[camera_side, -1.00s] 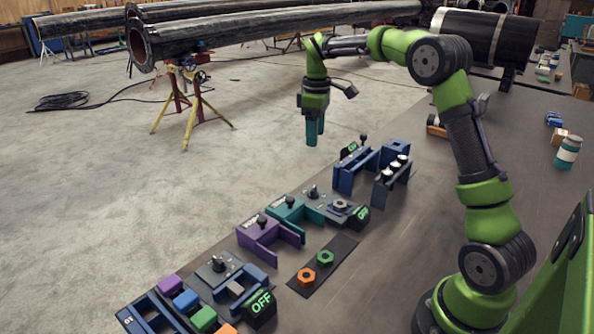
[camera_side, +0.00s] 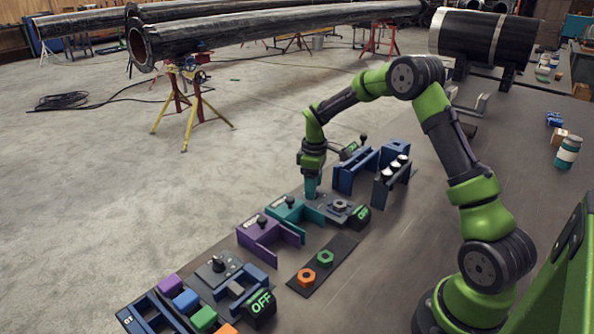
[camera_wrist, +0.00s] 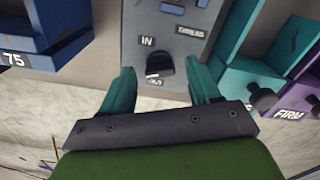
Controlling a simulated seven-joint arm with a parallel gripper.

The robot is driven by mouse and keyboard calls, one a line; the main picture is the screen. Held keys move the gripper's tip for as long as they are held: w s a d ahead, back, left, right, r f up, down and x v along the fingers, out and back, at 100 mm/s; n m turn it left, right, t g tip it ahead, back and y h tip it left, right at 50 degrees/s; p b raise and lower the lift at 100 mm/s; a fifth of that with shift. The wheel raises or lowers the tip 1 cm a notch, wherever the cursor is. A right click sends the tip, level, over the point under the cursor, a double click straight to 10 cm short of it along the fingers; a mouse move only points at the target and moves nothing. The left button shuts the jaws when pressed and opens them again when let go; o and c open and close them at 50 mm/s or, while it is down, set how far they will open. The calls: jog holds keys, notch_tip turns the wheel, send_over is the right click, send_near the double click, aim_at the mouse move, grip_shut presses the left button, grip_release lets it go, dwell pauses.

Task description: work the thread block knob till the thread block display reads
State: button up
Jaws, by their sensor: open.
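The thread block (camera_side: 328,208) is a grey plate on the bench in the side view, with a hex part on it and a small black display (camera_side: 362,216) at its right corner, whose green text seems to read OFF. My gripper (camera_side: 311,194) is down over its left end and hides the knob there. In the wrist view the black thread block knob (camera_wrist: 160,66) sits between the teal fingertips of my gripper (camera_wrist: 160,73), near IN, OUT and THREAD labels. The fingers are open, with a gap on both sides of the knob.
A teal fixture (camera_side: 288,208) and a purple fixture (camera_side: 264,232) stand close by on the left. A blue stand (camera_side: 352,174) stands behind to the right. A dark strip with orange and green nuts (camera_side: 326,257) lies in front.

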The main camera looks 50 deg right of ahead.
jog(key=shift+f, duration=0.15)
jog(key=c, duration=1)
jog(key=shift+c, duration=0.2)
jog(key=shift+m, duration=0.3)
jog(key=m, duration=1)
jog(key=shift+m, duration=1.8)
